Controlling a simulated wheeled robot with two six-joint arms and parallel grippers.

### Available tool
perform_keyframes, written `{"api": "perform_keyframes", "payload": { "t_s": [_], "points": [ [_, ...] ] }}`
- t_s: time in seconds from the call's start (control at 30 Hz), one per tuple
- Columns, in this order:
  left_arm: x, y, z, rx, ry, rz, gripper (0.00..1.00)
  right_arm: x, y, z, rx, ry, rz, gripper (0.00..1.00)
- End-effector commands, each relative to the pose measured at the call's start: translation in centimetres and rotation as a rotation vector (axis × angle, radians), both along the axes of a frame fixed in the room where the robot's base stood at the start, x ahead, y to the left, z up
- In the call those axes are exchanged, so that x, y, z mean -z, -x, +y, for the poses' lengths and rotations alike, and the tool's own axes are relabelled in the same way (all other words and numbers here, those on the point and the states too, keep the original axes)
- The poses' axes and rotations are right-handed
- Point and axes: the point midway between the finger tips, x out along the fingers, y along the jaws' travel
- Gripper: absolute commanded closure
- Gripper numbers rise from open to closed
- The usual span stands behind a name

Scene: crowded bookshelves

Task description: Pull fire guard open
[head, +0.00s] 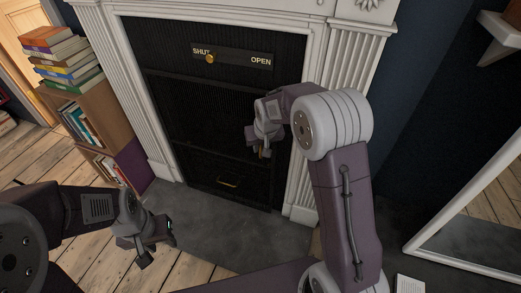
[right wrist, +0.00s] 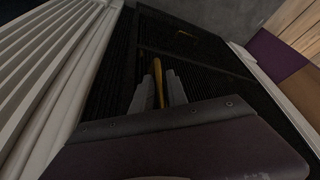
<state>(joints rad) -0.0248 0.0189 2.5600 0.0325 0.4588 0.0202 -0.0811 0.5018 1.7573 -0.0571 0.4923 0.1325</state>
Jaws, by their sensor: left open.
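The black mesh fire guard (head: 200,110) fills the white fireplace opening, and its front looks flat and closed. A brass knob (head: 210,58) on the plate at its top sits by the word SHUT, with OPEN to the right. My right gripper (head: 263,152) is at the guard's right side. In the right wrist view, its two fingers are close together on both sides of an upright brass handle (right wrist: 158,82), seemingly shut on it. The fingertips are mostly hidden in the head view. My left gripper (head: 158,248) is open and empty, low at the left above the hearth.
A lower brass handle (head: 227,183) is on the panel near the hearth (head: 215,225). A wooden bookcase (head: 88,108) with stacked books stands left of the fireplace. A white-framed mirror (head: 470,258) leans at the right. The hearth before the guard is clear.

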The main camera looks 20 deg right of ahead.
Motion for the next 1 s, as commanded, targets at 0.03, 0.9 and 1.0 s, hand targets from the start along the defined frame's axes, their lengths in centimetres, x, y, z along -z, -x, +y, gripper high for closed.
{"api": "perform_keyframes", "payload": {
  "t_s": [0.03, 0.9, 1.0],
  "points": [
    [0.27, 0.00, 0.00, 0.000, 0.000, 0.000, 0.60, 0.43, -0.10, -0.01, 0.000, 0.000, 0.000, 0.81],
    [0.21, 0.00, 0.00, 0.000, 0.000, 0.000, 0.60, 0.45, -0.21, 0.00, 0.000, 0.000, -0.002, 1.00],
    [0.21, 0.00, 0.00, 0.000, 0.000, 0.000, 0.60, 0.45, -0.21, 0.00, 0.000, 0.000, -0.002, 1.00]
  ]
}}
